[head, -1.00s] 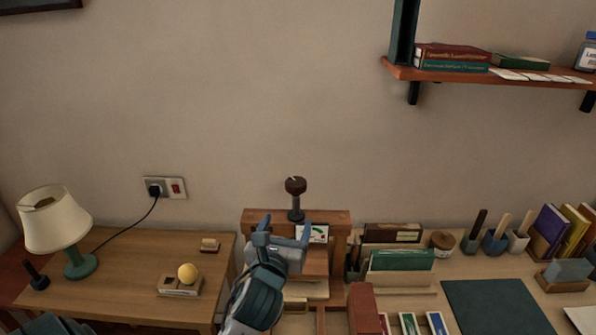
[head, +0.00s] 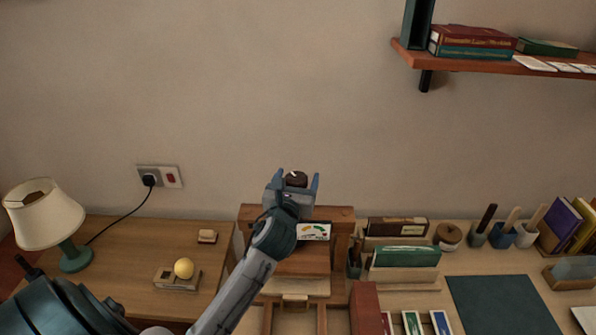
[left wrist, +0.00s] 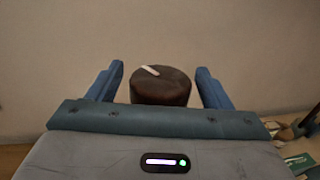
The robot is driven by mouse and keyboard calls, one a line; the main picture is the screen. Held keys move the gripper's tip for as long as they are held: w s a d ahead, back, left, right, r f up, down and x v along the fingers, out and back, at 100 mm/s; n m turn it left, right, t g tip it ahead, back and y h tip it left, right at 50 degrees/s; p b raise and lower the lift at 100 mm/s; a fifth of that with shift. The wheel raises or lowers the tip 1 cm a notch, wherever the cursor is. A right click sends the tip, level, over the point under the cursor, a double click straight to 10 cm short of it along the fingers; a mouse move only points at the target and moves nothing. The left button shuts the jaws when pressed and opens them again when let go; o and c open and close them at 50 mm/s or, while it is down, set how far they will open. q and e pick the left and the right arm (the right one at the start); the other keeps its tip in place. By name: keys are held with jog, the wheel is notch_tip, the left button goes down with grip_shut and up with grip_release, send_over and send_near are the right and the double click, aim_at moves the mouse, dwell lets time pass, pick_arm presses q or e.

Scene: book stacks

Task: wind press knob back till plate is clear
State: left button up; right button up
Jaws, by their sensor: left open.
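The press knob (head: 296,178) is a dark brown round knob with a pale mark on top, at the top of the wooden press (head: 340,213). My left gripper (head: 295,183) is open, with one finger on each side of the knob. In the left wrist view the knob (left wrist: 160,87) stands between the open fingers, with a gap on both sides. A dial card (head: 314,231) with coloured marks is on the press front. The knob's stem and much of the press are hidden behind my gripper and arm. I cannot make out the plate's clearance. My right gripper is not in view.
A side table at left holds a lamp (head: 45,217) and a yellow ball (head: 184,268) on a small block. To the right are card holders (head: 404,257), brush pots (head: 502,236) and a dark green mat (head: 505,306). A shelf (head: 500,64) hangs upper right.

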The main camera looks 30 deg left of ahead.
pick_arm(q)
jog(key=shift+w+a+r, duration=0.1)
jog(key=shift+w+a, duration=0.15)
jog(key=shift+w, duration=0.4)
jog(key=c, duration=1)
jog(key=shift+o, duration=0.2)
jog(key=shift+n+y, duration=0.3)
jog(key=shift+y, duration=0.2)
